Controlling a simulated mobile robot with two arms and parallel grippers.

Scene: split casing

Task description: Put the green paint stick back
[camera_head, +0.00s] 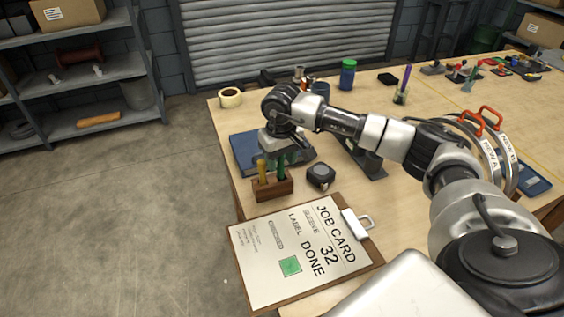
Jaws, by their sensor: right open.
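The green paint stick (282,170) stands upright in a small brown wooden holder (272,190), in its right part. A yellow stick (262,172) stands in the same holder to its left. My right gripper (286,157) is open and hangs just above and behind the holder, close to the top of the green stick. The gripper covers the stick's upper end, and I cannot tell whether a finger touches it. My left gripper is out of view.
A dark tape measure (320,176) sits right of the holder. A clipboard with a job card (290,245) lies in front, reading "DONE" with a green square. A tape roll (230,97) and green-lidded jar (348,73) stand farther back.

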